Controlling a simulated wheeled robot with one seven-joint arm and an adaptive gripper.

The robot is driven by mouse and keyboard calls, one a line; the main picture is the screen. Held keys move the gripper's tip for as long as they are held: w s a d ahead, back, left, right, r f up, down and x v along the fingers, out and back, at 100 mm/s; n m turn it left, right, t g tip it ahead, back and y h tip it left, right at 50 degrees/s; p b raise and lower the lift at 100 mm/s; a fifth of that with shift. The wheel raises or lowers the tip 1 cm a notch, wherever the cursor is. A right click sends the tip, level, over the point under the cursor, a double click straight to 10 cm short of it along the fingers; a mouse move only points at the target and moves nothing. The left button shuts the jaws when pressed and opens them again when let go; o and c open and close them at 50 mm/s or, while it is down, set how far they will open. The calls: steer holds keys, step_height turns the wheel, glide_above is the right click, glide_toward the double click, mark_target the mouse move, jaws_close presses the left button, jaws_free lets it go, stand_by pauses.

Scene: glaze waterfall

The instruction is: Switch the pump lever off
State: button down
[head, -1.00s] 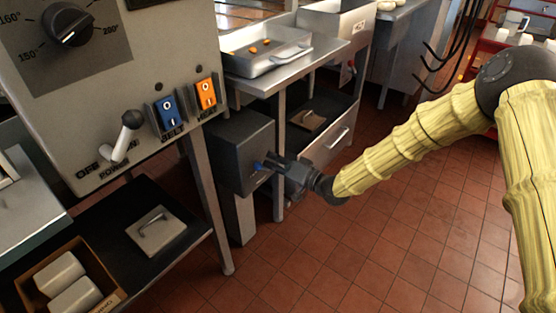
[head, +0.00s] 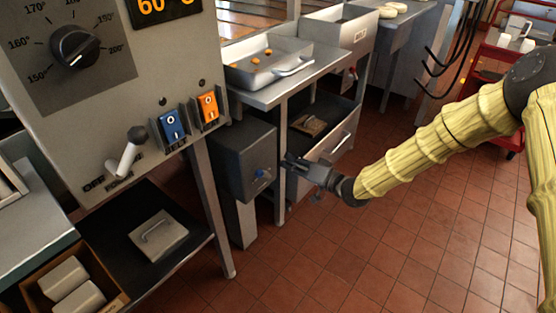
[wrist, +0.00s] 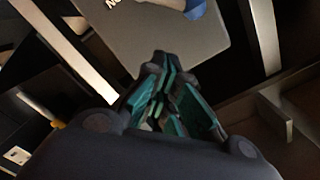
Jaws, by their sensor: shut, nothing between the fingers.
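The pump box (head: 242,155) is a dark grey box under the counter, left of my gripper. A small blue lever (head: 262,174) sits on its front face; I cannot make out its setting in the head view. In the wrist view the lever's blue part (wrist: 196,9) shows at the top edge, on the grey box (wrist: 150,35), beside white letters that are partly cut off. My gripper (head: 288,163) is shut and empty, just right of the box and apart from the lever. Its closed fingers (wrist: 160,70) point toward the box in the wrist view.
A control panel (head: 60,110) with a dial, a white-handled power lever (head: 131,150) and blue (head: 171,124) and orange (head: 208,107) switches stands at left. A metal tray (head: 268,65) rests on the counter above. A table leg (head: 281,165) stands behind my gripper.

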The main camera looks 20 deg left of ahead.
steer(key=v, duration=0.6)
steer(key=shift+s+d+p, duration=0.25)
steer(key=shift+p, duration=0.1)
steer(key=s+d+f+m+h, duration=0.2)
steer(key=s+d+f+h, duration=0.3)
steer(key=s+d+f, duration=0.55)
steer(key=s+d+f+m+h, duration=0.2)
steer(key=s+d+f+h, duration=0.45)
steer(key=f, duration=0.75)
steer(key=s+d+f+g+h, duration=0.2)
steer(key=s+d+f, duration=0.2)
steer(key=s+d, duration=0.65)
steer(key=s+d+m+g+h, duration=0.1)
steer(key=s+d+g+h, duration=0.2)
steer(key=s+d, duration=0.85)
step_height(320, 180, up, 20)
steer(key=s+a+p, duration=0.1)
steer(key=p, duration=1.9)
steer(key=shift+s+a+r, duration=0.15)
steer(key=shift+s+a, duration=0.05)
steer(key=shift+s, duration=0.05)
steer(key=shift+h, duration=0.25)
